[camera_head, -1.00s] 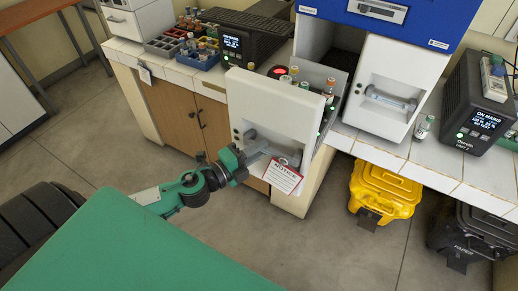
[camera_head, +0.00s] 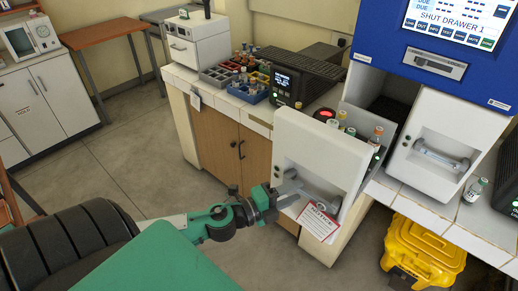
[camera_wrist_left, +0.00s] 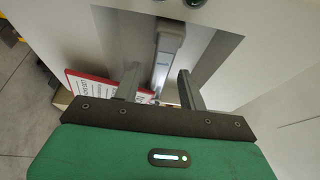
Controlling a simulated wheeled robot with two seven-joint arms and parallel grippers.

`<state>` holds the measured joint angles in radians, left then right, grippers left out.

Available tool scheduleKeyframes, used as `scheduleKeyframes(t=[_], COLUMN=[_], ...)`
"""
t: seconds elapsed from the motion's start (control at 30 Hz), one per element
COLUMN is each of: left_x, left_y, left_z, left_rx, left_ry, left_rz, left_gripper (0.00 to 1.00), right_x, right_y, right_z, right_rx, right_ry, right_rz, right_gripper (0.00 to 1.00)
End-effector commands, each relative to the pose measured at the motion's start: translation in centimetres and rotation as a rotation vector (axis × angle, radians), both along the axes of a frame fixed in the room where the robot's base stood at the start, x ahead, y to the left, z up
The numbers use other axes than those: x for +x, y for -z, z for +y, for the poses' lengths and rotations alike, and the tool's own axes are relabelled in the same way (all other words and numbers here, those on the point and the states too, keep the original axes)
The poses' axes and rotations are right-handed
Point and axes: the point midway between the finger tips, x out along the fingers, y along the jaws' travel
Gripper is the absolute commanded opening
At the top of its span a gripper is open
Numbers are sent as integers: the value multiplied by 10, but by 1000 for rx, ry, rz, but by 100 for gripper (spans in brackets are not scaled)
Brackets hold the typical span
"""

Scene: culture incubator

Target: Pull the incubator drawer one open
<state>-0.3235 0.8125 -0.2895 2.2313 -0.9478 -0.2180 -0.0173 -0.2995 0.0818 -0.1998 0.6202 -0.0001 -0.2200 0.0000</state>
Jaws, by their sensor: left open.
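The left incubator drawer (camera_head: 318,158) is pulled well out from the blue and white incubator (camera_head: 440,70), with its white front facing me and several vials (camera_head: 350,130) standing inside. Its grey handle (camera_head: 325,200) sits in a recess low on the front. The handle (camera_wrist_left: 168,50) also shows in the left wrist view. My left gripper (camera_head: 290,190) is open at the handle, with its two fingers (camera_wrist_left: 158,80) on either side of the handle's line. Whether they touch it I cannot tell. My right gripper is not in view.
The right drawer (camera_head: 430,165) is shut. A red-edged notice (camera_head: 318,222) hangs below the open drawer's handle. A yellow case (camera_head: 425,250) stands on the floor to the right. Dark devices and a vial rack (camera_head: 232,78) crowd the counter. The floor left of the drawer is clear.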

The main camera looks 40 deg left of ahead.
Motion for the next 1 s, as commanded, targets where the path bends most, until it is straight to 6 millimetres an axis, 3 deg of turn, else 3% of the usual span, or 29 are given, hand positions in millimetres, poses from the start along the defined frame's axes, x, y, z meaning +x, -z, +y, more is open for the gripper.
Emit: scheduleKeyframes(t=[1.0], left_x=[-96], left_y=[3], left_z=[43], left_rx=[-2], left_ry=[-2], left_rz=[3], left_gripper=[42], right_x=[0], right_y=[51], right_z=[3], right_rx=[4], right_ry=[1], right_rz=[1], right_gripper=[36])
